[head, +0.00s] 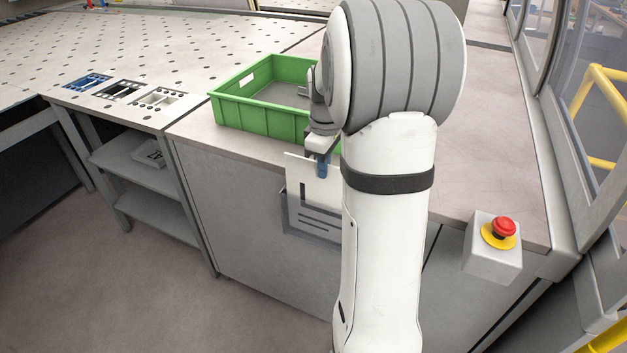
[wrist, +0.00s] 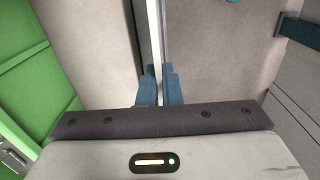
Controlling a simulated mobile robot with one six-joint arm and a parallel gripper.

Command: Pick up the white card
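A grey holder (head: 288,224) on the cabinet front is behind or around the card's lower part; I cannot tell which. My arm hides the card's right side.
A green crate (head: 262,122) stands on the worktop behind my gripper, and its wall shows at left in the wrist view. A red emergency button (head: 503,227) on a grey box is at the right. The worktop (head: 480,150) right of my arm is clear.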

